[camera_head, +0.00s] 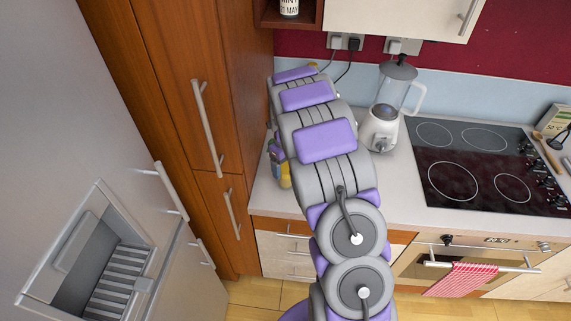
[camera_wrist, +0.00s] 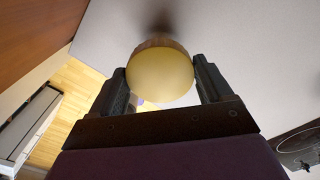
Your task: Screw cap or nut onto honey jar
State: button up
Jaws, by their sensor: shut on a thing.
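In the wrist view, my gripper (camera_wrist: 160,68) has its two dark fingers on either side of a round, pale yellow cap (camera_wrist: 162,78) with a brownish edge. It is shut on this cap. The cap's flat round face is toward the camera, and a dark shadow lies on the pale surface just beyond it. I cannot tell whether a honey jar is under or behind the cap. In the head view, my arm reaches over the counter and hides the gripper.
The pale counter (camera_head: 395,180) holds a blender (camera_head: 383,132) right of my arm and a black hob (camera_head: 480,165) farther right. A yellow and blue thing (camera_head: 284,175) is partly hidden left of the arm. A tall wooden cabinet (camera_head: 190,100) closes off the left.

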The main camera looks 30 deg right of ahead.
jog(key=shift+r+m+p, duration=0.1)
jog(key=shift+m+p, duration=0.45)
jog(key=shift+m, duration=0.35)
jog(key=m, duration=0.2)
jog(key=shift+f+m+p, duration=0.2)
jog(key=shift+m+p, duration=0.2)
jog(key=o, duration=1.1)
jog(key=shift+r, duration=0.15)
jog(key=shift+r+p, duration=0.85)
jog(key=shift+r, duration=1.55)
